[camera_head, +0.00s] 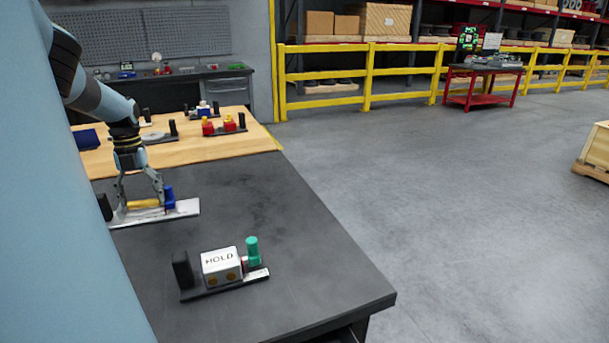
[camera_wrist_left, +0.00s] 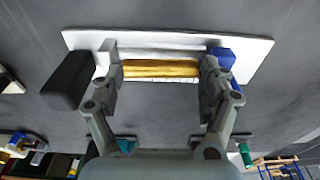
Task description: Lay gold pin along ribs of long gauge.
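The gold pin (camera_head: 143,203) lies lengthwise between the fingers of my left gripper (camera_head: 141,205), low over the long gauge (camera_head: 183,209). The gauge is a pale plate with a black block (camera_head: 105,207) at its left and a blue block (camera_head: 169,197) at its right. In the left wrist view the pin (camera_wrist_left: 160,69) runs parallel to silvery strips (camera_wrist_left: 165,51) on the gauge (camera_wrist_left: 250,48). My left fingers (camera_wrist_left: 161,70) are wide apart, one at each pin end. Whether they press on the ends, or the pin rests on the ribs, is unclear. My right gripper is out of view.
A white block marked HOLD (camera_head: 221,265) stands on a dark fixture with a teal knob (camera_head: 252,250), nearer on the dark table (camera_head: 320,285). Red parts (camera_head: 229,123) and other fixtures stand on the wooden table (camera_head: 262,141) behind. The dark table's middle is clear.

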